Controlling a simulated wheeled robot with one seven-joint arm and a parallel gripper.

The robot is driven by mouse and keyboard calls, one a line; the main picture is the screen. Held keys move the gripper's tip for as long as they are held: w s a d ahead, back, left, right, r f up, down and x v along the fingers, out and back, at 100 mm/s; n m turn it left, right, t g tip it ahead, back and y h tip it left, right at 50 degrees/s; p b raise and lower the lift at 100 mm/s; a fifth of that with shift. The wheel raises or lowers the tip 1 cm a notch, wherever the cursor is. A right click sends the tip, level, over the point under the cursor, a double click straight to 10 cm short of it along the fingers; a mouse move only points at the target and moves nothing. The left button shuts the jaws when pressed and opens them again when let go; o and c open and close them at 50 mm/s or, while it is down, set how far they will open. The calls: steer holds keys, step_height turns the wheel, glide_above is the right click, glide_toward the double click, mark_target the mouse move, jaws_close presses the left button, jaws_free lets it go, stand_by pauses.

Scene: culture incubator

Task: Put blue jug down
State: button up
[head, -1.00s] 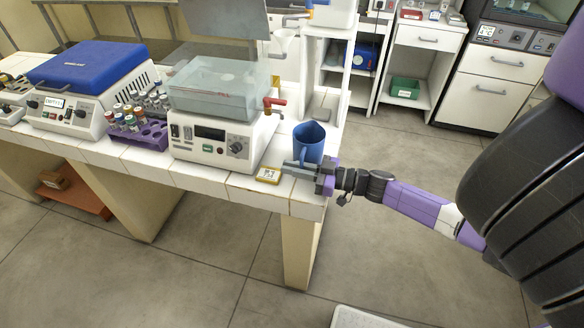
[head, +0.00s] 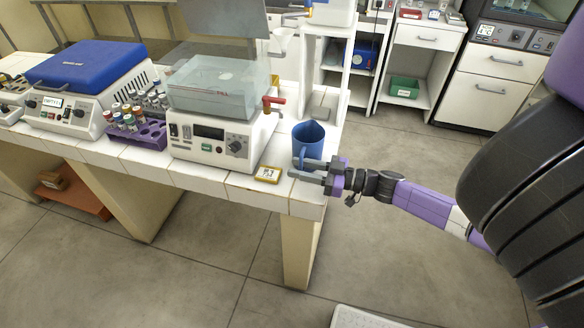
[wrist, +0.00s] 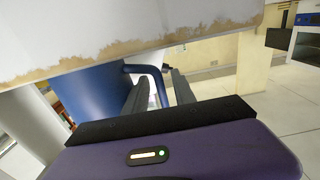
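The blue jug (head: 309,138) stands upright on the white tiled bench (head: 240,193), near its right front corner. Its handle is on the side toward my gripper. My gripper (head: 300,168) is at the bench's front edge with its two fingers visibly apart. In the wrist view the jug (wrist: 95,95) is at the left, partly hidden by a finger and the gripper body. Its handle (wrist: 148,69) reaches across near the fingertips (wrist: 158,78), with a gap between the fingers. I cannot tell whether a finger still touches the handle.
A water bath (head: 215,140) with a red tap (head: 272,104) stands left of the jug. A small yellow-edged card (head: 268,174) lies at the front edge. A purple rack of vials (head: 140,135) and a blue-lidded device (head: 85,65) are further left.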

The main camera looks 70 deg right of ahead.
steer(key=s+b, duration=0.2)
steer(key=s, duration=0.7)
steer(key=s+a+g, duration=0.1)
steer(key=s+a, duration=0.1)
steer(key=a, duration=0.8)
steer(key=s+a+g, duration=0.1)
steer(key=s+a, duration=0.1)
steer(key=a, duration=0.8)
steer(key=a+r, duration=0.3)
steer(key=a, duration=0.4)
steer(key=a+r+g+h, duration=0.1)
steer(key=a+r, duration=0.3)
steer(key=a, duration=0.3)
steer(key=shift+s+a+r+m, duration=0.2)
steer(key=shift+a+r+m, duration=0.05)
steer(key=shift+a+m, duration=0.15)
